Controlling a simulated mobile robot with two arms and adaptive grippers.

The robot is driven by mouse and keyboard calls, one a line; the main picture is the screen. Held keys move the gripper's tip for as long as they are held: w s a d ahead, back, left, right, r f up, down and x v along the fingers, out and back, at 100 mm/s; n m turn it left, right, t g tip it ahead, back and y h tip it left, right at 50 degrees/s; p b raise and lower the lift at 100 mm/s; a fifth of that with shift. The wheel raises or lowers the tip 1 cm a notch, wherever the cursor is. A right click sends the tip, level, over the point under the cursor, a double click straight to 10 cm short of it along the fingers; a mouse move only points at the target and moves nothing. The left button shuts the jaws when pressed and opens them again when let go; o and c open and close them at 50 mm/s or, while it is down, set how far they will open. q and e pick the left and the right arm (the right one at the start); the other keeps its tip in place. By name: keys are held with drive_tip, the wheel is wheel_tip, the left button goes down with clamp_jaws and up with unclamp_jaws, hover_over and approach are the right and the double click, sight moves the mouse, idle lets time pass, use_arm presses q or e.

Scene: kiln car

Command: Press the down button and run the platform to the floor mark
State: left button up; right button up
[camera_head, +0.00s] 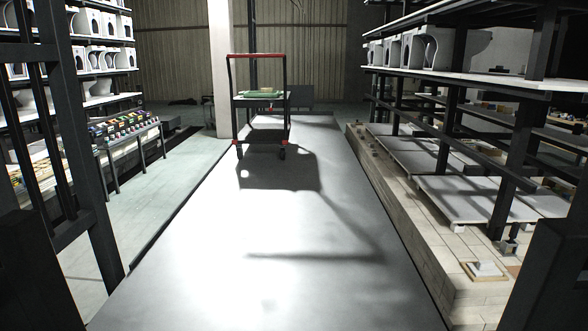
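I see no down button and no floor mark that I can make out. A long smooth grey surface (290,240) runs ahead from the bottom edge; I cannot tell whether it is the platform or a walkway. Dark uprights and bars (75,150) stand close by at the left edge, and a dark post (548,255) stands at the lower right. Neither of my grippers is in view.
A red-and-black trolley (233,98) with a green item (261,93) on it stands ahead on the grey surface. Racks with pale ceramic ware (102,22) line the left. A kiln car (415,215) with shelves lines the right. The near grey surface is clear.

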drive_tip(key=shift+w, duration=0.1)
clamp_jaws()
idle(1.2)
